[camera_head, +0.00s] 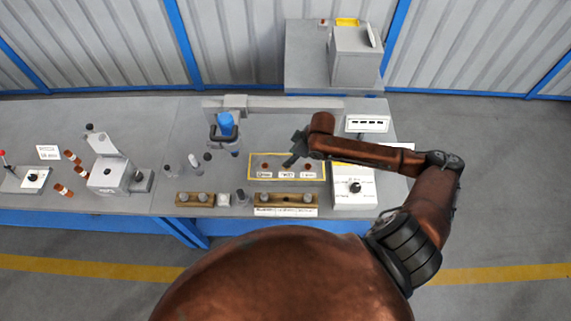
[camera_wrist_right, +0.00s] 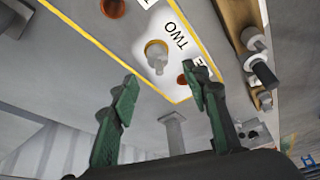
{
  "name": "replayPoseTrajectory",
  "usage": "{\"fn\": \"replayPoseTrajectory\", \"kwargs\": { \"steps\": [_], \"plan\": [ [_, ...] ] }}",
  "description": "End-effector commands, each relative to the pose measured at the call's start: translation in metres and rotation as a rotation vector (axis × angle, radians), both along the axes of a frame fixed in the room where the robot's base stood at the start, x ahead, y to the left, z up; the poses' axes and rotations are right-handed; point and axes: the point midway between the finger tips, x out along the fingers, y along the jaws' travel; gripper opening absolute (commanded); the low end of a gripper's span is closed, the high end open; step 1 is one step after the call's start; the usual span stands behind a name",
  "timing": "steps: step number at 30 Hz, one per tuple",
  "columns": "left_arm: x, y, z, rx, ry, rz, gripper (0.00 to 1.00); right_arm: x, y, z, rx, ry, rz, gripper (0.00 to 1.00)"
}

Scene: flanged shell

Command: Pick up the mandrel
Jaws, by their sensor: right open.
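No part is labelled as the mandrel, so I cannot tell for certain which one it is. In the right wrist view a pale grey stepped piece (camera_wrist_right: 157,60) sits at a round orange-rimmed spot beside the word TWO. A grey post with a wider flat top (camera_wrist_right: 172,128) stands outside the yellow border. My right gripper (camera_head: 290,160) is over the yellow-bordered panel (camera_head: 250,155). Its green-padded fingers (camera_wrist_right: 160,95) are apart with nothing between them. The grey piece shows beyond the fingertips, apart from them. My left gripper is not in view.
A wooden rack (camera_head: 258,211) with round parts lies at the front edge, a second rack (camera_head: 183,203) to its left. A blue-topped device (camera_head: 225,123) stands left of the panel, a control box (camera_head: 354,200) right. Several small posts (camera_head: 195,163) stand left.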

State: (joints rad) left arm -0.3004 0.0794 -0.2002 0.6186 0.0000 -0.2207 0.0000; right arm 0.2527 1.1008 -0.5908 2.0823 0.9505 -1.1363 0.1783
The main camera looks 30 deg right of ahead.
Motion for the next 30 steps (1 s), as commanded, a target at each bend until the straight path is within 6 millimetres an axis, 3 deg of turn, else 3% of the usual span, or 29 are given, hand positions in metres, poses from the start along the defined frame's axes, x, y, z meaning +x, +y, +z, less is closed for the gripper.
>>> {"fn": "replayPoseTrajectory", "kwargs": {
  "steps": [3,7,15,19,30],
  "plan": [
    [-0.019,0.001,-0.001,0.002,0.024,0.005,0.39,0.006,0.004,-0.014,0.002,0.000,-0.001,0.43],
    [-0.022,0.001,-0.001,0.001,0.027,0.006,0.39,0.012,0.008,-0.032,0.001,0.000,-0.002,0.43],
    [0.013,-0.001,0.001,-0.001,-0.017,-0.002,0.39,0.017,0.010,-0.045,-0.001,-0.002,-0.001,0.43],
    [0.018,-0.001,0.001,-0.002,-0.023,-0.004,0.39,0.017,0.010,-0.045,-0.001,-0.002,-0.001,0.42],
    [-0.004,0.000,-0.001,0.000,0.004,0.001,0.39,0.016,0.010,-0.045,0.000,-0.001,0.000,0.17]
  ]
}}
